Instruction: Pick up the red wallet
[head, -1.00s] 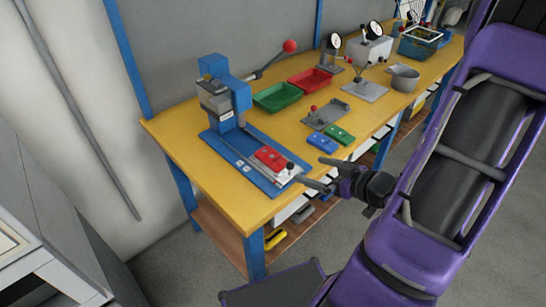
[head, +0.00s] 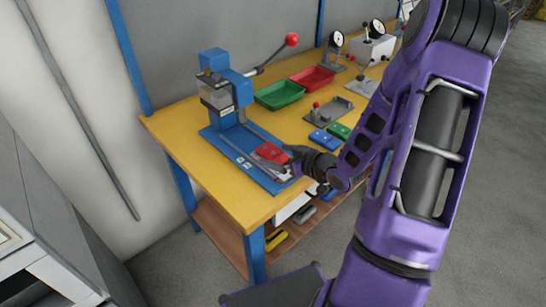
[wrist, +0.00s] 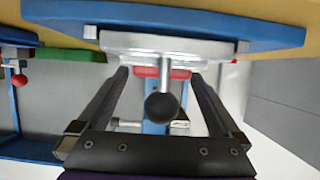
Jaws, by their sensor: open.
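The red wallet (head: 270,152) lies flat on the blue base of the press fixture (head: 240,160), near its front end. In the wrist view only small red parts (wrist: 180,73) show behind a black ball knob (wrist: 161,107) and a pale bar, between the fingers. My gripper (head: 286,160) is at the front end of the fixture, right beside the wallet, and partly hides it in the head view. In the wrist view my gripper (wrist: 160,76) is open, its two fingers apart on either side of the knob. Contact with the wallet cannot be told.
Blue (head: 322,140) and green (head: 339,131) flat pieces lie to the right on the yellow bench (head: 190,152). Green (head: 280,95) and red (head: 312,79) trays stand behind. The blue press column (head: 238,90) rises behind the wallet. A grey clamp plate (head: 330,110) stands near the trays.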

